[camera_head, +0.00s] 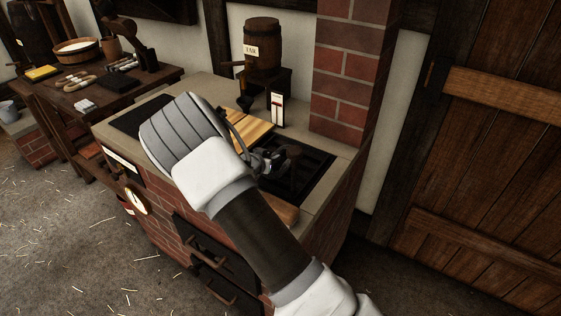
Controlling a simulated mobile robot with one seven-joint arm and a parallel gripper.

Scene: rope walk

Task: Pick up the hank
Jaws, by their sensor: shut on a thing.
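My gripper (270,160) is partly in view over the dark top of the brick stove, at the right of my wrist. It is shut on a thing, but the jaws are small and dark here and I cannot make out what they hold. I cannot pick out a hank at the gripper. Pale rope-like bundles (78,83) lie on the dark wooden table at the left, well away from the gripper. My own arm hides part of the stove top.
The brick stove (222,246) has a pale stone rim and a light wooden board (250,133). A labelled barrel (262,48) stands behind it, beside a brick pillar (345,75). The dark table (43,92) is at the left. A wooden door (500,165) is at right.

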